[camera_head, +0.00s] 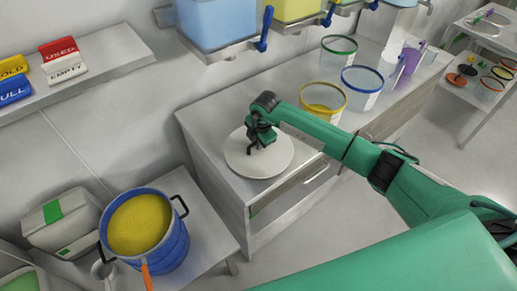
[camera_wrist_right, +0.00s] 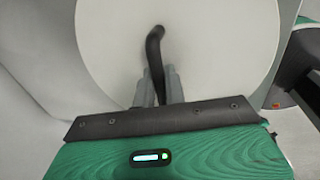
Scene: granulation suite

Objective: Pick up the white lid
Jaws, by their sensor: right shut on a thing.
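The white lid (camera_head: 262,168) is a round, flat disc over the left end of the grey counter, in the head view. My right gripper (camera_head: 260,141) is above its middle, pointing down. In the right wrist view the lid (camera_wrist_right: 225,60) fills most of the upper picture. A dark bent handle (camera_wrist_right: 154,47) stands out from it, and the right gripper's fingers (camera_wrist_right: 158,88) are shut on this handle. I cannot tell whether the lid touches the counter. My left gripper is not in view.
The counter (camera_head: 205,112) also holds a yellow-rimmed container (camera_head: 323,95), a blue-rimmed one (camera_head: 362,78) and a green-rimmed one (camera_head: 339,46). A blue pot (camera_head: 172,250) of yellow material stands on a lower table at left. Bins with blue levers hang above the counter's back.

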